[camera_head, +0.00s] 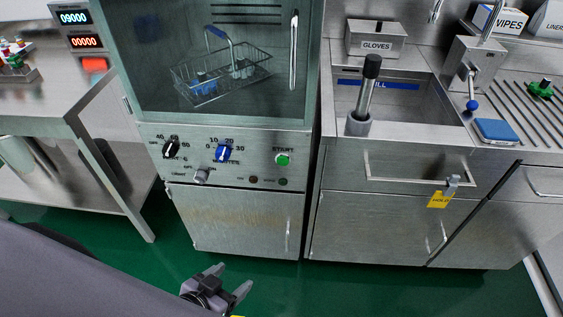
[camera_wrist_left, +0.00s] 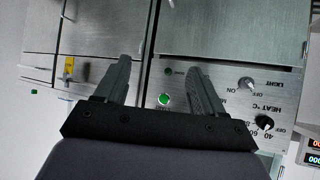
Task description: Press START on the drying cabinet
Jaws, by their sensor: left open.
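The drying cabinet (camera_head: 235,215) stands in the middle of the head view, with a glass door above a control panel. The round green START button (camera_head: 282,159) is at the panel's right side, with its label above it. A black knob (camera_head: 171,147), a blue knob (camera_head: 223,153) and a grey light knob (camera_head: 201,176) sit to its left. My left gripper (camera_head: 227,281) is open and empty, low in front of the cabinet and apart from it. In the left wrist view the green button (camera_wrist_left: 164,99) shows between the two open fingers (camera_wrist_left: 160,75). My right gripper is not in view.
Behind the glass hangs a wire basket (camera_head: 221,75). A sink (camera_head: 400,95) with a grey cylinder and black-topped handle (camera_head: 366,90) is to the right. A yellow HOLD tag (camera_head: 438,200) hangs from the sink drawer. A metal table (camera_head: 70,115) stands left. The green floor ahead is clear.

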